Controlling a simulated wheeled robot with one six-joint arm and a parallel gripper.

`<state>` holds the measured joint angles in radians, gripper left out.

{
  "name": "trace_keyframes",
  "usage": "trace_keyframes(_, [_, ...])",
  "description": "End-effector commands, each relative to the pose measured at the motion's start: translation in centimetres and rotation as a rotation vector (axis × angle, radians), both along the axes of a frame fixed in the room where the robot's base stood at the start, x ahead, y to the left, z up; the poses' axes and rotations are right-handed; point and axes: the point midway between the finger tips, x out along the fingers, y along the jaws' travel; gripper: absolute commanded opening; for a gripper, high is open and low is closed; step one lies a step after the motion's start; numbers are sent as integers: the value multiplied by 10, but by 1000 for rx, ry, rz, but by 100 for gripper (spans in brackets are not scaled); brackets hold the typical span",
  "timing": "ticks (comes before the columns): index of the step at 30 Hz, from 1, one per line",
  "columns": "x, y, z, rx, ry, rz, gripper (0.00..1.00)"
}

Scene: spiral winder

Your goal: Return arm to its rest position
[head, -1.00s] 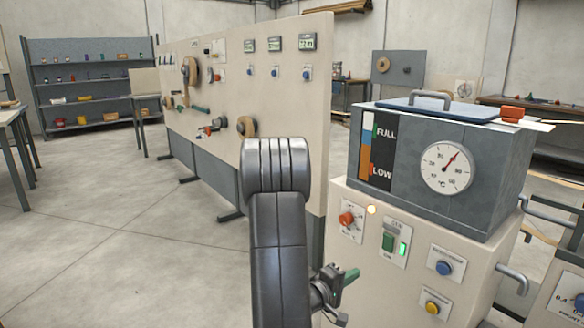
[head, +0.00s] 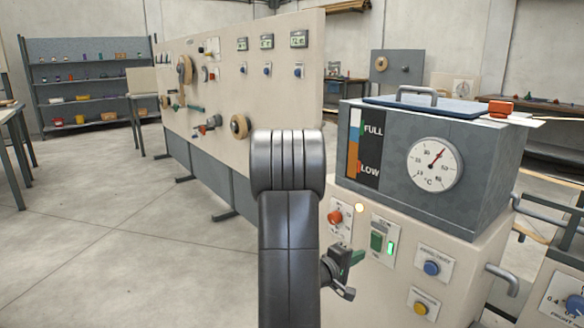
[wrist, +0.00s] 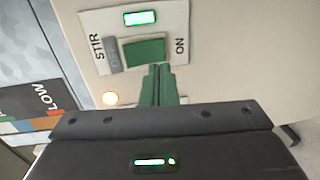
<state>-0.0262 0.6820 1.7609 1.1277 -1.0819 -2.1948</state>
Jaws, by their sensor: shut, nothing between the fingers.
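My gripper shows in the head view (head: 357,257), in front of the cream control panel, just below and left of the STIR switch (head: 376,242). Its green fingers are shut together and empty. In the wrist view the closed fingers (wrist: 158,75) point at the edge of the green STIR rocker (wrist: 143,52), overlapping its plate in the picture; whether they touch it I cannot tell. The lamp (wrist: 140,18) beside the rocker glows green. My black arm hides part of the panel's left side in the head view.
A grey tank (head: 400,160) with a temperature dial (head: 434,164) stands on the panel cabinet. A red knob (head: 335,217), blue button (head: 431,268) and yellow button (head: 420,307) surround the switch. Pipes (head: 500,278) jut out at right. Open floor (head: 110,230) lies left.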

Motion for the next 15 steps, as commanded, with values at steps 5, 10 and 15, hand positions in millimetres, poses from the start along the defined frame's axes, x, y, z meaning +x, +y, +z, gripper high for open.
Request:
trace_keyframes(5, [-14, 23, 7, 4, 6, 4, 0])
trace_keyframes(10, [-30, 44, 10, 4, 6, 4, 0])
trace_keyframes(15, [-49, 68, 14, 5, 7, 4, 0])
